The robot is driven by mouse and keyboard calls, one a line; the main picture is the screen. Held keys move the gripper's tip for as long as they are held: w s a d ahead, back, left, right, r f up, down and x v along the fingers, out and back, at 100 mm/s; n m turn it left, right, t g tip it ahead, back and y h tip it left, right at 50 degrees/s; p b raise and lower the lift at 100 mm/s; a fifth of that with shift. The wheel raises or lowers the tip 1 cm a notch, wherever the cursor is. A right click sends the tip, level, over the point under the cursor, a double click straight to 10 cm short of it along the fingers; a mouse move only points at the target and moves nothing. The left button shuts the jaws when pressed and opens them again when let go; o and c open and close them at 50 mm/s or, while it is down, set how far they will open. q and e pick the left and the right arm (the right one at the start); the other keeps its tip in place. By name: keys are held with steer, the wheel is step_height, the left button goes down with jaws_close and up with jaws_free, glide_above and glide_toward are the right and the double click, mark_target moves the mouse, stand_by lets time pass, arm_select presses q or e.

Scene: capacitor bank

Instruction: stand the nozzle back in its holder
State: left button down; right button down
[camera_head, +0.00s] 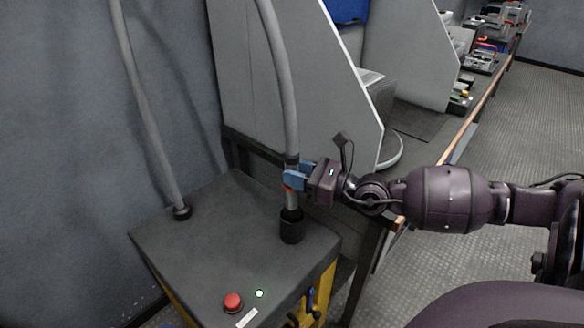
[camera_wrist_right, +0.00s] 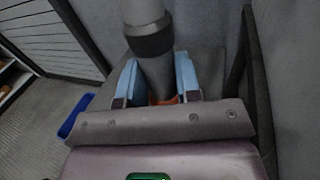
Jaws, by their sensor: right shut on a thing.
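The nozzle (camera_head: 292,201) is a grey tube at the lower end of a thick grey hose (camera_head: 276,60). My right gripper (camera_head: 295,177), with blue fingers, is shut around the nozzle from the right. In the right wrist view the nozzle (camera_wrist_right: 156,75) runs between both blue fingers, below a dark collar (camera_wrist_right: 149,40). The holder (camera_head: 291,228) is a black cup standing on the dark top of a cabinet. The nozzle looks upright, and its lower end meets the cup's mouth; how deep it sits is hidden. My left gripper is not in view.
The cabinet top (camera_head: 215,235) carries a red button (camera_head: 233,301) and a green light (camera_head: 260,293) near its front. The hose's other end enters a black fitting (camera_head: 182,212) at the left. Grey panels (camera_head: 330,90) and a bench stand behind and to the right.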

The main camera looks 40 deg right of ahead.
steer(key=shift+f+b, duration=0.9)
steer(key=shift+f, duration=0.95)
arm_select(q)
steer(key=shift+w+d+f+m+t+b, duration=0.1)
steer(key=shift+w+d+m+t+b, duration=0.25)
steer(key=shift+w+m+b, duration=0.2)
arm_select(e)
steer(key=shift+f, duration=0.35)
steer(key=c, duration=0.7)
jaws_free()
steer(key=shift+c, duration=0.2)
steer(key=shift+s, duration=0.1)
